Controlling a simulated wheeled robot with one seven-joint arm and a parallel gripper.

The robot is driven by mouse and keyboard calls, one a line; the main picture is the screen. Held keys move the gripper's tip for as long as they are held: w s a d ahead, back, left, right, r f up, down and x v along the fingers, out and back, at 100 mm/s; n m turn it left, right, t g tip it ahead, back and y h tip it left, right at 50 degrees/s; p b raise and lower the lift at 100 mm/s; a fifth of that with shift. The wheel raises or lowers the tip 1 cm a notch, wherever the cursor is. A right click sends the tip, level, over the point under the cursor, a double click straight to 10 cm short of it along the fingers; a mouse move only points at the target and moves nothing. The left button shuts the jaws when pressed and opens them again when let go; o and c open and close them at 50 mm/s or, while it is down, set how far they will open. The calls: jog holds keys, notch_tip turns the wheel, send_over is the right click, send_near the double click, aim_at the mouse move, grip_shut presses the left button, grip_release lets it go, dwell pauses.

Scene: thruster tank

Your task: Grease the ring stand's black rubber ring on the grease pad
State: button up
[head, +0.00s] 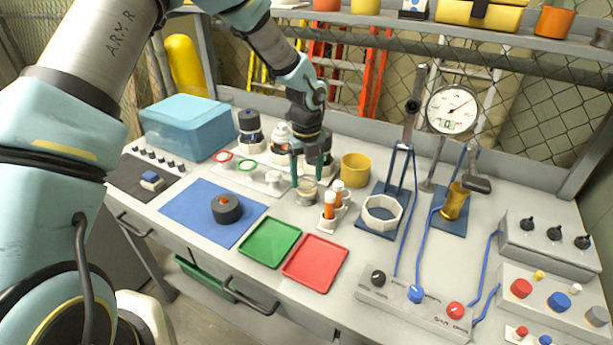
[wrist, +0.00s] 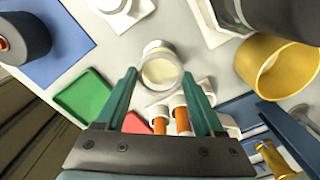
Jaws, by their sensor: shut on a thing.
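The grease pad (head: 307,194) is a small round dish with a cream top, also seen in the wrist view (wrist: 160,72). My gripper (head: 307,182) points down at this dish, its teal fingers on either side of the rim (wrist: 160,68).
Orange-and-white vials (head: 329,207) stand close in front of the dish, and a yellow cup (head: 355,169) stands to its right. A green tray (head: 269,243) and a red tray (head: 315,263) lie nearer the front. A dark roll (head: 227,211) sits on a blue mat (head: 190,214).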

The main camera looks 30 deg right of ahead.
jog(key=shift+r, duration=2.1)
